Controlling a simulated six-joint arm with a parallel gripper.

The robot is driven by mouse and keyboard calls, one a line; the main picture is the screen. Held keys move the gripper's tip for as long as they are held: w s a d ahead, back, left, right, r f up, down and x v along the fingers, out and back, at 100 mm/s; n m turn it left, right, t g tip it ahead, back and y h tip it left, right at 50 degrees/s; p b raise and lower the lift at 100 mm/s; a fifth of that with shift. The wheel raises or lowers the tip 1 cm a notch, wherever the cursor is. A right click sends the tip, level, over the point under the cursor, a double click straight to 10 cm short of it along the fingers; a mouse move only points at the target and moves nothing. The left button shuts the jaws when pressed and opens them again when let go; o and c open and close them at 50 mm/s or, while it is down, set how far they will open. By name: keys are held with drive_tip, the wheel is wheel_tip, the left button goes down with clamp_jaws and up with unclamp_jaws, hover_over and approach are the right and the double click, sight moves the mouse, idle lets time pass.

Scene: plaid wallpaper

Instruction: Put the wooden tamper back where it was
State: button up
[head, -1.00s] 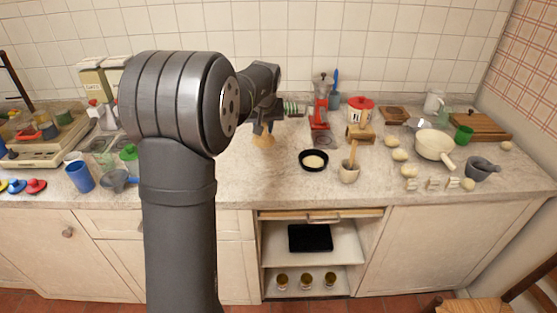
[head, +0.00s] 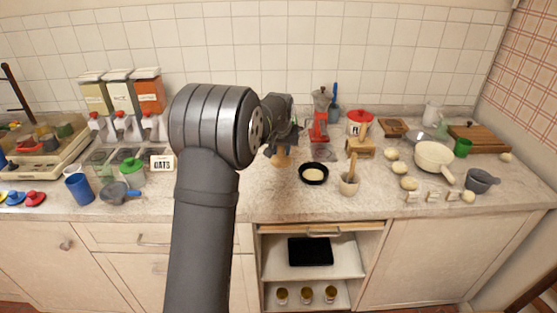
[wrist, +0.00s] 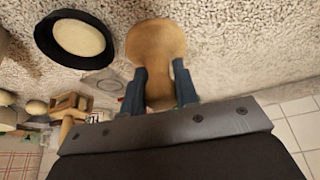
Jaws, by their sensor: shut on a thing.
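The wooden tamper (wrist: 157,45) is a light brown, rounded piece held between the two dark fingers of my gripper (wrist: 160,70) in the wrist view. In the head view my gripper (head: 281,148) is above the counter left of the black bowl, with the pale wooden tamper (head: 281,160) below it, partly hidden by the arm. I cannot tell whether the tamper touches the counter.
A black bowl with pale contents (head: 314,174) is right of the gripper. The counter (head: 262,195) in front of the gripper is bare.

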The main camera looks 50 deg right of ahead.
sight(279, 159)
drive_tip(key=shift+w+f, duration=0.4)
drive_tip(key=shift+w, duration=0.2)
drive_tip(key=shift+f, duration=1.9)
drive_tip(key=shift+f, duration=0.15)
drive_tip(key=o, duration=0.9)
drive_tip(key=v, duration=1.2)
